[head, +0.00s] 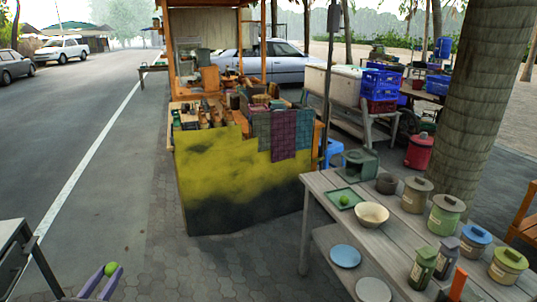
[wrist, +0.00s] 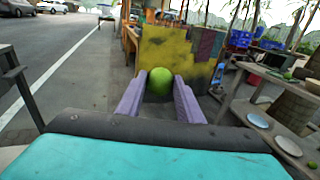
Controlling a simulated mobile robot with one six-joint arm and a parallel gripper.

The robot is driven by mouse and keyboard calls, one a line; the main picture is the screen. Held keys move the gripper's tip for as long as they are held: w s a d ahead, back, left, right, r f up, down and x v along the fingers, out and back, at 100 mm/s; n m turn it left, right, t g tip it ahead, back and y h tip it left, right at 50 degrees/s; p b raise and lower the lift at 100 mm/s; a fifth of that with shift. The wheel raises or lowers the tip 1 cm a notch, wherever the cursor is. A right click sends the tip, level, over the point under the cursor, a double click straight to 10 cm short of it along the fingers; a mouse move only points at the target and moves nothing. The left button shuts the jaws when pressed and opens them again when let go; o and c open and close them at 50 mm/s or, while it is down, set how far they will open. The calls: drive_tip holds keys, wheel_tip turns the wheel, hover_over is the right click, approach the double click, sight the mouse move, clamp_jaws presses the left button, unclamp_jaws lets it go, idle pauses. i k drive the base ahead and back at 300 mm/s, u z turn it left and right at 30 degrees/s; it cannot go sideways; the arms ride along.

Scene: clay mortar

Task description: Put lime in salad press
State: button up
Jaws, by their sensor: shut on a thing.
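My gripper (head: 108,273) has purple fingers and is shut on a bright green lime (head: 111,268) at the lower left of the head view. In the wrist view the lime (wrist: 160,82) sits between the tips of the fingers, above the paving. A second lime (head: 344,200) lies on a green square tray (head: 338,206) on the grey wooden table (head: 325,182) at the right. A dark brown round clay pot (head: 387,183) stands behind the cream bowl; it may be the salad press, but I cannot tell. My gripper is well left of that table.
The table also holds a cream bowl (head: 371,214), a dark green box (head: 355,165) and several lidded jars (head: 445,214). Plates (head: 345,256) lie on its lower shelf. A stall with a yellow and black front (head: 240,180) stands ahead. Open paving (head: 165,260) lies left of the table.

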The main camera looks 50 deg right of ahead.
sight(357, 163)
drive_tip(key=u, duration=0.05)
drive_tip(key=k, duration=1.45)
drive_tip(key=z, duration=0.8)
drive_tip(key=i, duration=1.75)
drive_tip(key=z, duration=0.05)
